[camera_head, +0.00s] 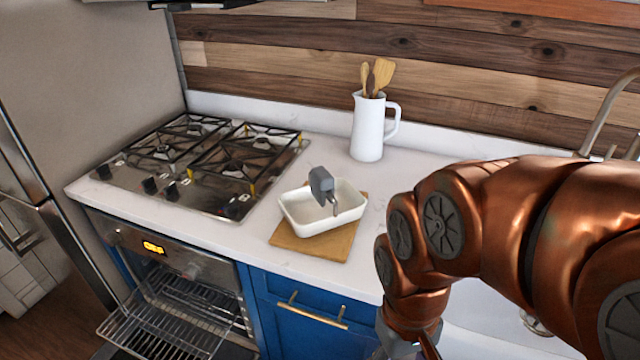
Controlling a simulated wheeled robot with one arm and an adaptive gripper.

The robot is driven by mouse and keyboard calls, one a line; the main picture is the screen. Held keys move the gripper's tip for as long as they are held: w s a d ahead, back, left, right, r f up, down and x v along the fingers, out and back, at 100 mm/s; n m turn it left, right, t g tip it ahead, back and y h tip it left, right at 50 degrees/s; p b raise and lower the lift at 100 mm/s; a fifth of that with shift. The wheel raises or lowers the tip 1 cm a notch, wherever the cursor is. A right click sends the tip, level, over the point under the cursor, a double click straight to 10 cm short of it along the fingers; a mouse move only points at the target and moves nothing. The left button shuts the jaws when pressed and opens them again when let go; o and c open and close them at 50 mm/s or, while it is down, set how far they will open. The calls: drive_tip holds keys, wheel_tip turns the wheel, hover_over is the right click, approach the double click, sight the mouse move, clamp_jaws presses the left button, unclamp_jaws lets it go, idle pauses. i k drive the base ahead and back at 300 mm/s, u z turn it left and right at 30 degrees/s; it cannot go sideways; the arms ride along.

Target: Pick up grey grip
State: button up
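The grey grip (321,184) is a dark grey, blocky piece with a thin metal shaft pointing down. It is at the white baking dish (295,222), its grey part above the dish's far rim and its shaft reaching down inside. I cannot tell what it rests on. My gripper (408,349) is at the bottom edge, below my copper-coloured arm and well to the right of and nearer than the dish. Only its upper part shows; its fingertips are cut off, so I cannot see whether it is open or holds anything.
The dish sits on a wooden board (318,246) near the counter's front edge. A gas hob (250,196) is at left, above an oven with its door open and rack (165,318) out. A white jug (367,130) with wooden utensils stands behind. My arm hides the right counter.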

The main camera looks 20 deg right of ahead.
sight(321, 181)
drive_tip(key=z, duration=2)
drive_tip(key=k, duration=1.4)
drive_tip(key=u, duration=2.1)
drive_tip(key=i, duration=1)
drive_tip(key=u, duration=0.05)
